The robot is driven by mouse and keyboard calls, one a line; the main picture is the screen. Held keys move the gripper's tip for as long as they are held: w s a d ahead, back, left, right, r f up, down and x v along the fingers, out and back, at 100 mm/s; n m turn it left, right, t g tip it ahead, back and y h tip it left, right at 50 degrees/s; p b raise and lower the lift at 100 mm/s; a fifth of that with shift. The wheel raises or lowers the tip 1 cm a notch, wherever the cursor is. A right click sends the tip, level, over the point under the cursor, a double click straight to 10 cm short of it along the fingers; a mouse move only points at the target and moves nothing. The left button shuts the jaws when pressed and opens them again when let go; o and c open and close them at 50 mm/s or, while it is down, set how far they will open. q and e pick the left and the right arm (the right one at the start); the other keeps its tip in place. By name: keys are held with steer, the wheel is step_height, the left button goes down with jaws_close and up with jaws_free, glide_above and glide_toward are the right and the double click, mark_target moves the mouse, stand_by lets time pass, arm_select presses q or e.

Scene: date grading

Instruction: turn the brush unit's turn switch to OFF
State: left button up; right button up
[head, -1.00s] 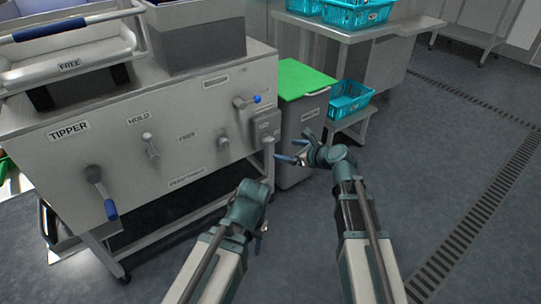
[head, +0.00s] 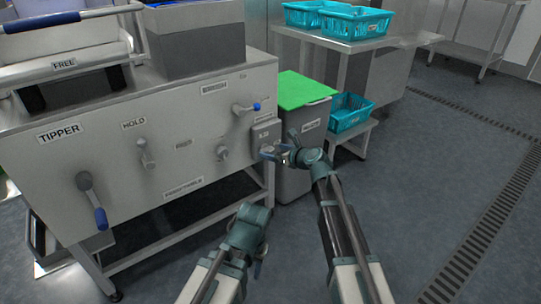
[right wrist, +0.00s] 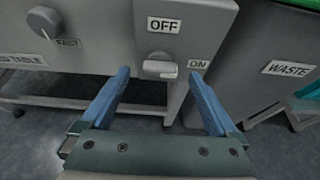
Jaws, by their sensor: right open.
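The turn switch (right wrist: 159,68) is a pale knob on a grey box (head: 265,132) at the right end of the machine's front. In the right wrist view its bar lies roughly level, towards the ON label (right wrist: 198,64). The OFF label (right wrist: 163,25) is above it. My right gripper (head: 273,152) is open, just in front of the switch. In the wrist view its two blue fingers stand apart, left and right of the knob, with nothing between them. My left gripper (head: 260,258) is low in front of the machine; its fingers are mostly hidden.
A grey waste bin (head: 303,150) with a green top stands just right of the box. The floor at the right is clear.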

mark_target(267, 150)
steer(key=shift+b+x, duration=0.35)
steer(key=shift+x, duration=1.05)
steer(key=c, duration=1.4)
